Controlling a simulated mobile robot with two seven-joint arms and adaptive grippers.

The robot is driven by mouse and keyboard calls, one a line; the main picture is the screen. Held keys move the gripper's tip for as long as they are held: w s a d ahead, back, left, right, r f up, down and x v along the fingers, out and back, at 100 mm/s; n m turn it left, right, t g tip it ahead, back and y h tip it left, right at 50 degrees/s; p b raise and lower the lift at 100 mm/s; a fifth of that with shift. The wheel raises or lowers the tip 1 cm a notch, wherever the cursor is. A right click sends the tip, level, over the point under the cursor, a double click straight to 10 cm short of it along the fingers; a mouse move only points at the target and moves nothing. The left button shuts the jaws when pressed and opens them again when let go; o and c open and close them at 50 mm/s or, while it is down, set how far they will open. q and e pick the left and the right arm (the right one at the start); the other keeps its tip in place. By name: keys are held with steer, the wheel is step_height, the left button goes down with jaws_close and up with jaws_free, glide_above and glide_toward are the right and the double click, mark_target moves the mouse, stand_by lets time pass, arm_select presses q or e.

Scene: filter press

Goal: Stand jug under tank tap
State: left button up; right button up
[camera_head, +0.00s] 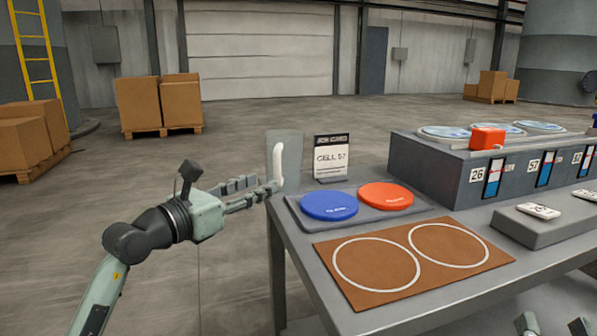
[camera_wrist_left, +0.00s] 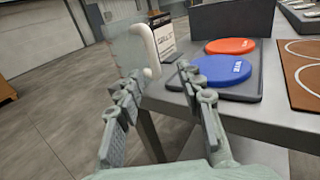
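My left gripper (camera_head: 272,190) is beside the jug in the head view. In the left wrist view its fingers (camera_wrist_left: 158,76) are spread, with the handle beyond and between the tips. My right gripper (camera_head: 553,325) shows only two separate fingertips at the bottom right. A long grey tank block (camera_head: 425,168) with several numbered gauges stands at the right. I cannot make out a tap.
A "CELL 57" card (camera_head: 331,158) stands behind a grey tray (camera_head: 318,226) holding a blue disc (camera_head: 329,205) and a red disc (camera_head: 386,195). A brown mat (camera_head: 345,290) with two white rings is clear. A grey slab (camera_head: 540,228) bears small white items.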

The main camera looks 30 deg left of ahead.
mark_target(275, 178)
arm_select(q)
steer(key=w, duration=0.7)
steer(key=shift+w+f, duration=0.3)
steer(key=shift+c, duration=0.6)
jaws_close()
